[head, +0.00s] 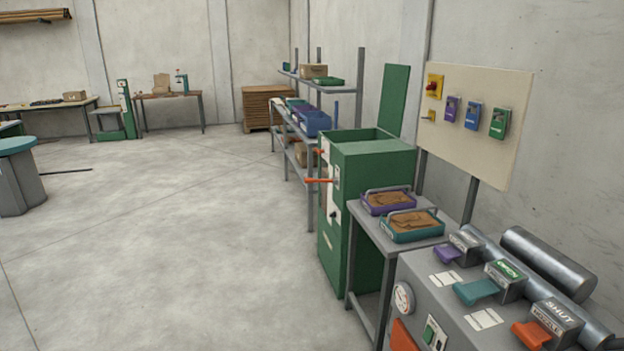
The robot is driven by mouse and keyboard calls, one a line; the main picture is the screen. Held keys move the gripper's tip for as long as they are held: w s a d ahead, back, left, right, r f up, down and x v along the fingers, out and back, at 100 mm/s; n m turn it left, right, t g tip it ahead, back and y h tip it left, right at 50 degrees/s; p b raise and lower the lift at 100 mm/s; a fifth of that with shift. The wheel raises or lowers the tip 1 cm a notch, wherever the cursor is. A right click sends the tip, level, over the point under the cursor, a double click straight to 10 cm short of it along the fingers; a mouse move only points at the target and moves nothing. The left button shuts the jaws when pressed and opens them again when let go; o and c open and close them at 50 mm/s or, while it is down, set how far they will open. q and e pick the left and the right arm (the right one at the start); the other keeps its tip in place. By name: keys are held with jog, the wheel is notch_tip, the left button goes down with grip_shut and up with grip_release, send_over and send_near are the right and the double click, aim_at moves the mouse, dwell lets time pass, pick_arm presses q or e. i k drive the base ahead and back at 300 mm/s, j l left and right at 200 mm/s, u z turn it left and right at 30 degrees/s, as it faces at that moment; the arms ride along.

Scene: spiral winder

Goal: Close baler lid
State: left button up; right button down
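The green baler (378,175) stands right of the middle, against the right-hand wall, with its open top facing up. A flat green panel that looks like its lid (393,100) stands upright at the back edge of the opening, so the lid is open. An orange handle (318,181) sticks out to the left from the baler's front. Another small orange part (318,151) shows above it. The inside of the baler is mostly hidden by its walls. Neither of my grippers is in view.
A small table (366,238) with purple (388,201) and teal (412,229) trays stands beside the baler. A grey machine (450,322) with levers marked OPEN and SHUT fills the lower right. Shelving (296,150) stands behind the baler. The floor (160,240) to the left is clear.

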aim_at(396, 77)
jog(key=i+j+u, duration=0.3)
jog(key=i, duration=0.5)
jog(key=i+u, duration=0.3)
jog(key=i, duration=2.15)
jog(key=i+z, duration=0.2)
jog(key=i, duration=0.35)
jog(key=i+j+z, duration=0.15)
jog(key=i, duration=0.4)
jog(key=i+j+z, duration=0.2)
jog(key=i, duration=0.3)
